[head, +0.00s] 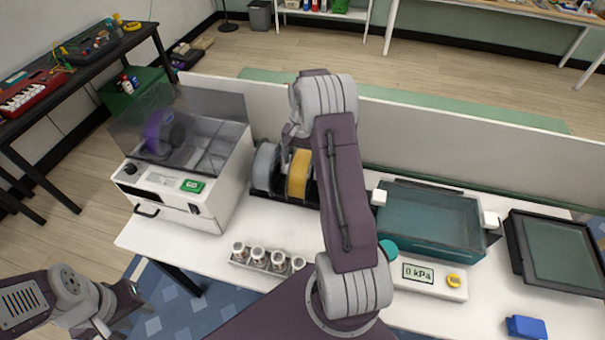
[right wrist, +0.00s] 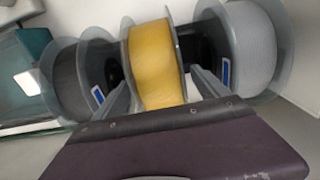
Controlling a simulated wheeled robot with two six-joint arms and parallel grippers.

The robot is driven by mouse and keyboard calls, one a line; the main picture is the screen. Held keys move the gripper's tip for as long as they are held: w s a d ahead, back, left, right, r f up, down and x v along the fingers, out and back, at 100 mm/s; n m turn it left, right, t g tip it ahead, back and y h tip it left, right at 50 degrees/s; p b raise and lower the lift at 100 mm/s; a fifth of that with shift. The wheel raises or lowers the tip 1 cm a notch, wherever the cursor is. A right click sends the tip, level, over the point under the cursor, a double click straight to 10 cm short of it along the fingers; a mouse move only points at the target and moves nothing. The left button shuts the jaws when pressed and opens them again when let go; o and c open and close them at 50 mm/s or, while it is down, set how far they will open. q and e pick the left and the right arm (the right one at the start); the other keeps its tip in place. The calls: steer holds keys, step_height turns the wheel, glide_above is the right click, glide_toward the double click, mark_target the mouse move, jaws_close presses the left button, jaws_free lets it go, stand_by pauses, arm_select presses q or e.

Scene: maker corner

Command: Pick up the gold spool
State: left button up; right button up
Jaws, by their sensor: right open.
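The gold spool (head: 299,175) stands upright in a dark rack on the white bench, partly hidden by my right arm in the head view. In the right wrist view the gold spool (right wrist: 156,65) is in the middle, between two grey spools. My right gripper (right wrist: 161,92) is open, with one finger on each side of the gold spool's near part. I cannot tell whether the fingers touch it. My left gripper (head: 98,328) is low at the left edge in the head view, far from the spools, and its jaws are unclear.
A light grey spool (right wrist: 250,48) and a darker grey spool (right wrist: 72,80) flank the gold one closely. A white machine with a clear lid (head: 175,190) stands left, a teal tray (head: 430,215) right. Small jars (head: 260,258) stand in front. A low partition (head: 450,145) runs behind.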

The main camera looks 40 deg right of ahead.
step_height(320, 180, down, 3)
steer(key=shift+w+d+f, duration=0.1)
steer(key=shift+d+f, duration=0.05)
steer(key=c, duration=0.6)
jaws_close()
steer(key=shift+r, duration=0.2)
steer(key=shift+r, duration=0.1)
